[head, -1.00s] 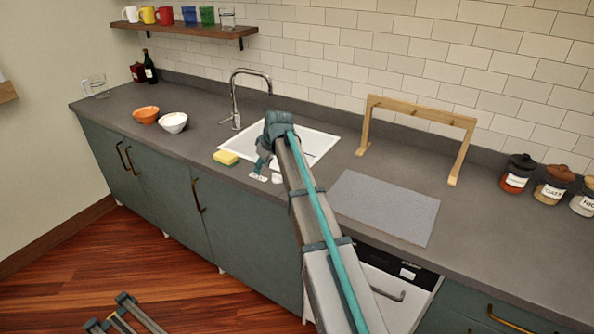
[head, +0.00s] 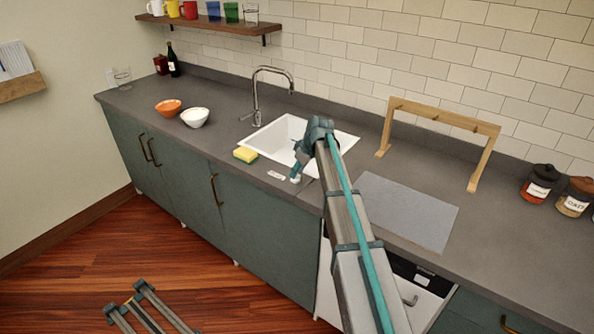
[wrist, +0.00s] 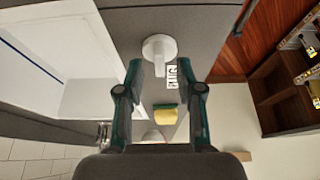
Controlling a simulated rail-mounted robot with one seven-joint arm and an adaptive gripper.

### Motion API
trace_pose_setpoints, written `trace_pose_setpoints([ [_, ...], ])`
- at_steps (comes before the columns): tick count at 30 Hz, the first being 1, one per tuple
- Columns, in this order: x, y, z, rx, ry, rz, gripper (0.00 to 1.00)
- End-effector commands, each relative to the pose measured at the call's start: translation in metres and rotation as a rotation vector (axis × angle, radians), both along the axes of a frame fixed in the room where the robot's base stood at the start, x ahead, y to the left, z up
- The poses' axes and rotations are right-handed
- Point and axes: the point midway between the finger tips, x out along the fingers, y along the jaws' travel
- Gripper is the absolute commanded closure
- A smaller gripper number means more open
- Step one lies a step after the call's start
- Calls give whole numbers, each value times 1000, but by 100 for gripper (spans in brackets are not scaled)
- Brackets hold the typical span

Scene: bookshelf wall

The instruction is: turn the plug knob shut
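The plug knob is a white round base with a raised bar handle (wrist: 159,50) on the counter, just beyond my fingertips in the wrist view. In the head view the knob (head: 295,180) is a small white spot at the sink's front edge, partly hidden by my gripper (head: 299,164). A white label reading PLUG (wrist: 172,77) lies beside it; the label also shows in the head view (head: 276,175). In the wrist view my gripper (wrist: 160,67) is open, its two fingers apart and nothing between them. I cannot tell whether a finger touches the knob.
The white sink (head: 274,139) lies behind the knob, with a tall faucet (head: 256,98). A yellow sponge (head: 246,155) sits left of the label. Two bowls stand farther left. A grey mat (head: 405,211) and a wooden rack (head: 440,114) are to the right.

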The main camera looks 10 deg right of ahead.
Motion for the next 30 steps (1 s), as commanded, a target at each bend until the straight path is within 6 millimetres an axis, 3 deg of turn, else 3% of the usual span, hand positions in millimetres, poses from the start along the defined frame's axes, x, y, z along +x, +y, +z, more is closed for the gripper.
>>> trace_pose_setpoints([
  [13,3,3,-11,0,0,0,64],
  [14,3,3,-11,0,0,0,65],
  [20,3,3,-11,0,0,0,99],
  [30,3,3,-11,-1,1,-11,100],
])
